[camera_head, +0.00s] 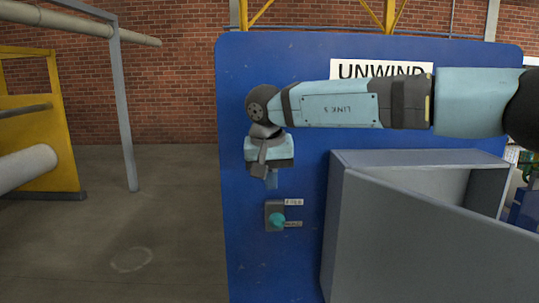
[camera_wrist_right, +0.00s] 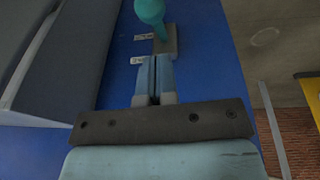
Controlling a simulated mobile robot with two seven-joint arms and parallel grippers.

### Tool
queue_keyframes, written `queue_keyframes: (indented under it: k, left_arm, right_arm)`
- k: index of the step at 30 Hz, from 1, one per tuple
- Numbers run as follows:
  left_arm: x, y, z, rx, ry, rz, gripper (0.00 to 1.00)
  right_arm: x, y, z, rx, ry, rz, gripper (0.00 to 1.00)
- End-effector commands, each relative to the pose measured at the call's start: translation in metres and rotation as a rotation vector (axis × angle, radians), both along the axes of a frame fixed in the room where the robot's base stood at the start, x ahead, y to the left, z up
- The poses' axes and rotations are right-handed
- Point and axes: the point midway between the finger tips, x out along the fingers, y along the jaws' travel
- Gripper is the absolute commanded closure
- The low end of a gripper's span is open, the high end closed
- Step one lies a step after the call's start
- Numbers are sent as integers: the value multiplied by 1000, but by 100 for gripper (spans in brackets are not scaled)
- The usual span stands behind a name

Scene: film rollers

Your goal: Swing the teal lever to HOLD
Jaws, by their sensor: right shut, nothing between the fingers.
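The teal lever (camera_head: 278,220) sits on a small grey plate (camera_head: 268,208) on the blue panel. It ends in a rounded knob, close to the lower of two small labels in the head view. The upper label (camera_head: 294,202) seems to read FREE; the lower one (camera_head: 293,224) is too small to read surely. My right gripper (camera_head: 271,181) hangs just above the plate, shut and empty, apart from the lever. In the right wrist view, its shut fingers (camera_wrist_right: 154,76) point towards the lever (camera_wrist_right: 151,13) at the top edge. My left gripper is not in view.
A grey box (camera_head: 420,225) with an open door juts from the panel right of the lever. An UNWIND sign (camera_head: 381,70) is above, partly behind my right arm. Open floor (camera_head: 140,215) lies left of the blue panel (camera_head: 240,130), with a yellow frame (camera_head: 50,150) beyond.

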Motion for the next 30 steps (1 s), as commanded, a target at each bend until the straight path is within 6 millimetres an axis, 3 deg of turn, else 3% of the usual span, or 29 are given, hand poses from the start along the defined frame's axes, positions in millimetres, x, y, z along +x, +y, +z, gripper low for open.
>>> queue_keyframes:
  k: [6,12,30]
  left_arm:
    - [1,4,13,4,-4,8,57]
    - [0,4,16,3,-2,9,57]
    - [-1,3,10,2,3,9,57]
  right_arm:
    - [-1,-6,-35,-3,1,2,100]
    - [-3,-9,-52,0,0,1,100]
    - [2,-9,-59,2,-15,0,100]
